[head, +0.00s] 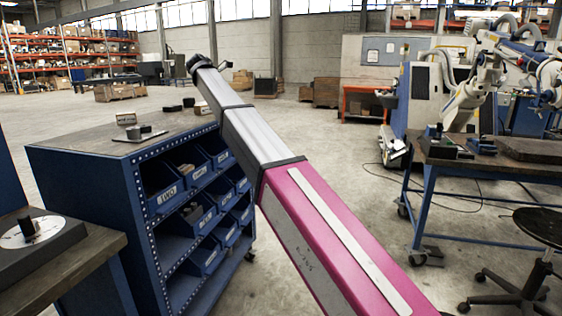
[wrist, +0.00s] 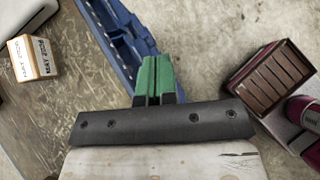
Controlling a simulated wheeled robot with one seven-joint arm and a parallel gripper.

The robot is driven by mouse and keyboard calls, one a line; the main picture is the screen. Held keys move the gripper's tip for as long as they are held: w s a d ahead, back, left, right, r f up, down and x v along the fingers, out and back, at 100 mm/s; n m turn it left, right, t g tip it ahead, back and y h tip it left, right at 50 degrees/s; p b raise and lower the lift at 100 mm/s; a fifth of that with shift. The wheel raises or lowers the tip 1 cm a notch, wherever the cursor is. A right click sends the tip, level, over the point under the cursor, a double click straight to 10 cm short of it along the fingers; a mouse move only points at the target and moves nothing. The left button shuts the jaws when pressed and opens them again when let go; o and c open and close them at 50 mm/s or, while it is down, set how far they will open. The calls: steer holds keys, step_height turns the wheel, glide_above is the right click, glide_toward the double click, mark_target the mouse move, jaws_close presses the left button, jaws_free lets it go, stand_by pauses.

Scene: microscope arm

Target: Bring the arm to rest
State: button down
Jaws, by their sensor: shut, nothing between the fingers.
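A long beam (head: 335,240), magenta near me and silver farther out, crosses the head view from bottom right to upper left. Black collars join its sections, and it ends in a small black tip (head: 199,63) above the floor beyond the blue cabinet. I cannot tell for sure whether this beam is the task's arm or a part of me. My gripper (wrist: 155,62) shows in the wrist view with green fingers pressed together, shut and empty. A dark bolted bar (wrist: 160,123) lies across the view just below the fingers. My gripper's fingers are not clearly seen in the head view.
A blue cabinet (head: 85,195) with labelled bins stands left, with small items on its top. A workbench (head: 530,168), a stool (head: 540,228) and a white robot arm (head: 470,95) are right. The wrist view shows a small carton (wrist: 34,57) and a slatted dark box (wrist: 270,78).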

steer(key=s+d+f+m+g+y, duration=0.1)
steer(key=s+d+f+m, duration=0.25)
steer(key=d+f, duration=0.65)
steer(key=s+d+f+m+g, duration=0.2)
steer(key=d+f+m, duration=0.35)
steer(key=f, duration=0.95)
steer(key=s+d+f+m+g+y, duration=0.1)
steer(key=s+d+f+m, duration=0.2)
steer(key=d+f, duration=0.75)
steer(key=s+d+f+m+g+y, duration=0.1)
steer(key=s+d+f+m, duration=0.7)
steer(key=s+f, duration=0.4)
steer(key=s+d+f+m+g+y, duration=0.2)
steer(key=s+d+f+m, duration=0.6)
steer(key=s+f, duration=0.4)
steer(key=shift+s, duration=1.2)
